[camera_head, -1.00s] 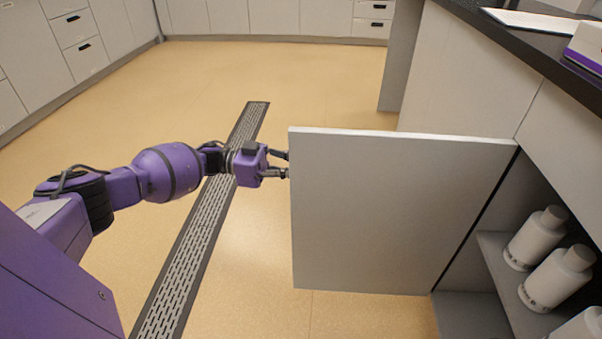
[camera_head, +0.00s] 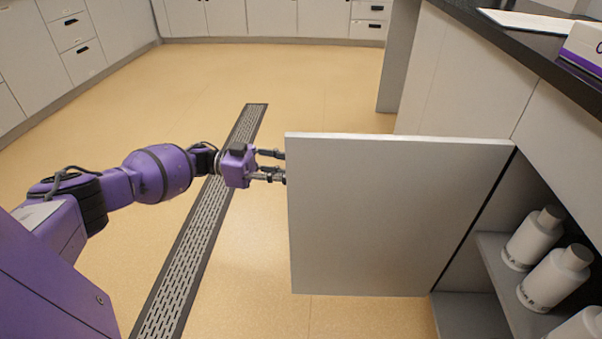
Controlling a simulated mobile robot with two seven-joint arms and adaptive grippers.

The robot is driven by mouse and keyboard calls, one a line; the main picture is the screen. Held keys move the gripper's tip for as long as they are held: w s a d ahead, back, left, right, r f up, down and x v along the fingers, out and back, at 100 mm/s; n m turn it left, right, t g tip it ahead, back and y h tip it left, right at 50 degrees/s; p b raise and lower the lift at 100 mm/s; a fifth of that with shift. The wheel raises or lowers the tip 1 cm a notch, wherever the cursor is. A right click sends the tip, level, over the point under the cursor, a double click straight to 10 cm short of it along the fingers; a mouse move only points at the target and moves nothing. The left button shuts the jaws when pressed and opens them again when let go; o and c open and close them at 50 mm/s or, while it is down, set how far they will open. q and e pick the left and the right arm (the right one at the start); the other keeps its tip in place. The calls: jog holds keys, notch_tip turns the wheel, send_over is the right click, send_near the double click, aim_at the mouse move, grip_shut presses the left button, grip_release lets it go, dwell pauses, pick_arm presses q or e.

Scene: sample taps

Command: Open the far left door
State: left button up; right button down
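The grey cabinet door (camera_head: 390,220) stands swung wide open, sticking out from the counter into the room. Its hinge side is at the right, by the cabinet opening. My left gripper (camera_head: 283,166) is at the door's free left edge, with its fingers apart. The fingertips end at or just behind that edge, so I cannot tell whether they touch it. No handle shows on the visible face of the door. My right gripper is not in view.
Inside the open cabinet, several white bottles (camera_head: 533,239) stand on a shelf (camera_head: 490,262). The dark countertop (camera_head: 520,45) runs above, with a white and purple box (camera_head: 584,48). A drain grate (camera_head: 205,225) crosses the clear floor. More cabinets line the far wall.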

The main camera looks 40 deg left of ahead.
pick_arm(q)
jog(key=v, duration=0.9)
dwell(0.3)
